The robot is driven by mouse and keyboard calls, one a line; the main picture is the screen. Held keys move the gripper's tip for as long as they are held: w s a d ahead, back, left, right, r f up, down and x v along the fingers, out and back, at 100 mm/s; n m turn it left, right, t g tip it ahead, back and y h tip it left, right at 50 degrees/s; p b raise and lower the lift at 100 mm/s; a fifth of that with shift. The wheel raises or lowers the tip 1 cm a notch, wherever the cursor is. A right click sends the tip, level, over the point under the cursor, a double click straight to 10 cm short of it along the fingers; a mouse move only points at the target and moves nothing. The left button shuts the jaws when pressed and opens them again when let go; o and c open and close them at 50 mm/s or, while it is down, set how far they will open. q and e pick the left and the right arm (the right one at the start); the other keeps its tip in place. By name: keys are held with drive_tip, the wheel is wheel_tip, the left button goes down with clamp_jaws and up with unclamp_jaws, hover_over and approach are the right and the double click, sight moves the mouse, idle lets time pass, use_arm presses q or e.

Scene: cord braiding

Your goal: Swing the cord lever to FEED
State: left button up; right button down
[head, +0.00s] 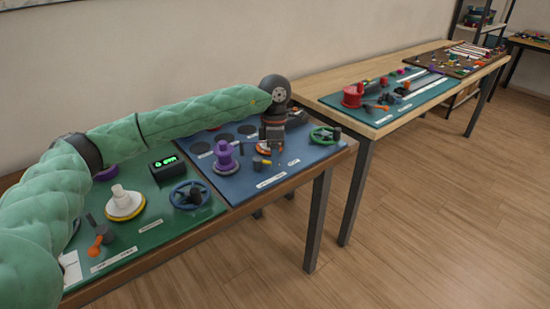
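My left arm reaches from the left over the boards. Its dark gripper (272,143) points down over the right part of the blue board (222,186). Its fingers are too small and dark to tell open from shut. A small lever with an orange-yellow part (262,162) shows just below and beside the gripper; I cannot tell whether they touch. Another lever with an orange handle (97,243) is on the green board (150,234), front left. The labels are too small to read, so I cannot tell which lever is marked FEED or its setting. My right gripper is not in view.
A purple spool (225,156) and a green handwheel (324,135) stand on either side of the gripper. A blue handwheel (190,195) and a white spool (122,200) are on the green board. A second table (390,122) stands at the right, with open floor in front.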

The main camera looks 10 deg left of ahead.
use_arm(q)
wheel_tip(320, 180, up, 8)
drive_tip(key=w, duration=0.1)
drive_tip(key=shift+w+a+f+b, duration=0.2)
drive_tip(key=shift+b, duration=0.15)
